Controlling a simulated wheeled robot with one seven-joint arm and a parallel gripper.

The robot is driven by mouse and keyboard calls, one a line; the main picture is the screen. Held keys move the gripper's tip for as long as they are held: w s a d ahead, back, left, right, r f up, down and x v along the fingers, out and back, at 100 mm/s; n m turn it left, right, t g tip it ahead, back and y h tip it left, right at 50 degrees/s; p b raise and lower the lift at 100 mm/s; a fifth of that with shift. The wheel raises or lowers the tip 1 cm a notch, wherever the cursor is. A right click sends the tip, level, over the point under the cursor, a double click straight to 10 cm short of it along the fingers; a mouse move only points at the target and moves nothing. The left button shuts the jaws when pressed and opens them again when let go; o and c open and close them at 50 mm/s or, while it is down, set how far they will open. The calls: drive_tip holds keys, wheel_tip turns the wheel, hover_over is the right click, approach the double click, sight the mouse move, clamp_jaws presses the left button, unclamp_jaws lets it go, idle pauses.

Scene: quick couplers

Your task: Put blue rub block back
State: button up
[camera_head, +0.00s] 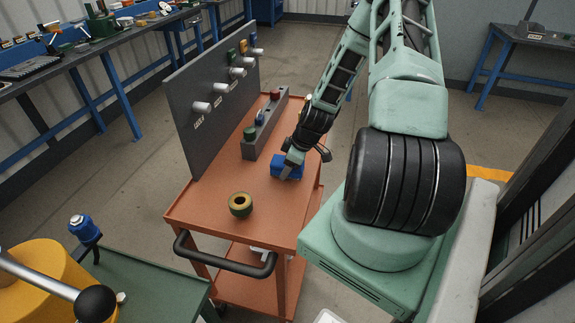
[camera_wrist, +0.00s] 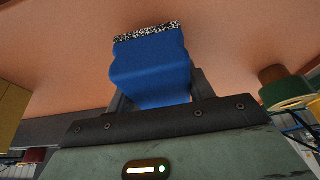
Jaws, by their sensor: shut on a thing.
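The blue rub block (camera_head: 286,168) is at my gripper's end over the orange cart top (camera_head: 205,207), near its right side. In the wrist view the blue block (camera_wrist: 150,68) sits between the two fingers of my gripper (camera_wrist: 155,95), with a speckled black-and-white strip along its far edge. My gripper (camera_head: 290,166) is shut on the block. Whether the block touches the cart top cannot be told.
A grey upright panel (camera_head: 210,110) with several pegs stands along the cart's left side. A grey rail (camera_head: 266,124) holding couplers lies beside it.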

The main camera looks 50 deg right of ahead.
drive_tip(key=shift+f+b, duration=0.55)
drive_tip(key=shift+f, duration=0.1)
drive_tip(key=shift+s, duration=0.1)
